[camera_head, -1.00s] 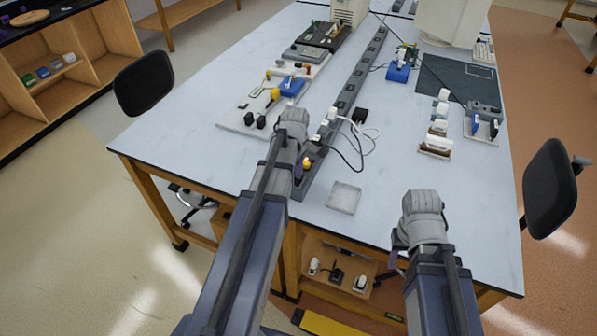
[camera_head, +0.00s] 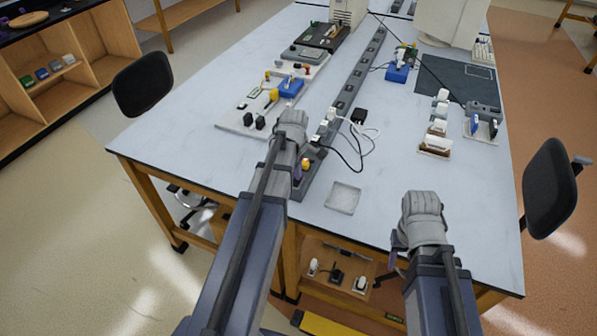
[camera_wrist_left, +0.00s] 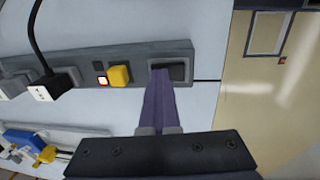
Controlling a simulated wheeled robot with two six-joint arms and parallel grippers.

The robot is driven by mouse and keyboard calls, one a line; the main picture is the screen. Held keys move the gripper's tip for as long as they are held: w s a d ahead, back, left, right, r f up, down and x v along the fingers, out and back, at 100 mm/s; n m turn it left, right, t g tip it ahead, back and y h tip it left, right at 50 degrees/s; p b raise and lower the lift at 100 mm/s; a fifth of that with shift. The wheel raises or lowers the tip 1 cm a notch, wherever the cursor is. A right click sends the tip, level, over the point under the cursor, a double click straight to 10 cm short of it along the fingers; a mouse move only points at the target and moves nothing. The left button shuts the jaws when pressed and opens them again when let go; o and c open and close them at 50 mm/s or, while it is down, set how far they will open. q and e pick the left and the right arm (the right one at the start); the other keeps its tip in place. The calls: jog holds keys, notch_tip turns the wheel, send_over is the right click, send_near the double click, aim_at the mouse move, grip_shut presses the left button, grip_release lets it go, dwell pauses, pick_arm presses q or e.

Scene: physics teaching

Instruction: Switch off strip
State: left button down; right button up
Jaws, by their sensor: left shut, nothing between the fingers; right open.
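The grey power strip (camera_head: 346,95) runs lengthwise along the table, its near end beside my left gripper (camera_head: 297,175). In the left wrist view the strip (camera_wrist_left: 135,54) shows a dark rocker switch (camera_wrist_left: 172,67) at its right end, a yellow knob or plug (camera_wrist_left: 119,75) and a small lit red-and-white indicator (camera_wrist_left: 102,81). My left gripper (camera_wrist_left: 164,76) is shut and empty, its purple fingertips over the rocker and covering part of it. Whether they touch it, and which way the rocker is tilted, I cannot tell. My right gripper (camera_head: 400,251) is open near the table's front edge.
Black and white plugs with cables (camera_head: 358,118) sit along the strip's right side. A shallow square dish (camera_head: 343,197) lies right of its near end. A board with components (camera_head: 250,116) lies to the left. Free tabletop lies between the dish and the right-hand items.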

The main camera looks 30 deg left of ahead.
pick_arm(q)
jog(key=shift+s, duration=0.75)
jog(key=shift+r, duration=0.15)
jog(key=shift+r+p, duration=0.75)
jog(key=shift+p, duration=0.2)
notch_tip(320, 180, up, 12)
jog(key=s+p, duration=0.1)
jog(key=p, duration=1.1)
jog(key=shift+s, duration=0.3)
jog(key=shift+d, duration=0.1)
